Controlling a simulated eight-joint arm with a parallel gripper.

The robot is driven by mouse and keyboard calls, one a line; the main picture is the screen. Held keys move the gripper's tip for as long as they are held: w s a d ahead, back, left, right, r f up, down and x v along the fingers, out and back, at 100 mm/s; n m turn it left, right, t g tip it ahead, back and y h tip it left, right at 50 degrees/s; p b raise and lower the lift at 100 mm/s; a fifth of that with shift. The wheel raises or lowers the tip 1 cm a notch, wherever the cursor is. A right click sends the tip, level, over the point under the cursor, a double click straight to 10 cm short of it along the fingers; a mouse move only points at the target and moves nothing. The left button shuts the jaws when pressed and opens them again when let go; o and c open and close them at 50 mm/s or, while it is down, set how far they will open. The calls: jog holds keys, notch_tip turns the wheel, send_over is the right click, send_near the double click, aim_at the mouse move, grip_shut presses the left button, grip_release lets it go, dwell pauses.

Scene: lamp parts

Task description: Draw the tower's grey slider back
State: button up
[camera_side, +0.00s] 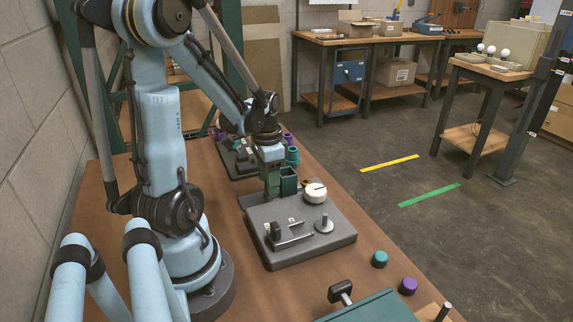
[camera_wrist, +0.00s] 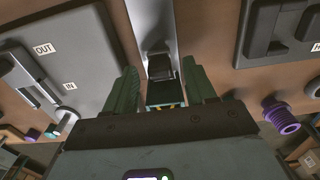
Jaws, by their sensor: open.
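In the wrist view, a pale grey upright channel (camera_wrist: 150,22), seemingly the tower, runs down the middle of the picture. A dark grey block (camera_wrist: 159,66), seemingly its slider, sits at the channel's near end. Small coloured edges show just below the block. My gripper (camera_wrist: 160,82) is open, with one green finger on each side of the block; I cannot tell whether they touch it. In the side view my gripper (camera_side: 280,184) points down beyond the grey board. The tower and slider cannot be made out there.
Teal (camera_side: 379,259) and purple (camera_side: 408,286) caps lie near the table's right edge.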

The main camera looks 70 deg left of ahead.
grip_shut()
jog(key=shift+s, duration=3.25)
grip_release()
jog(key=shift+w, duration=0.1)
jog(key=shift+r, duration=0.1)
notch_tip(320, 180, up, 12)
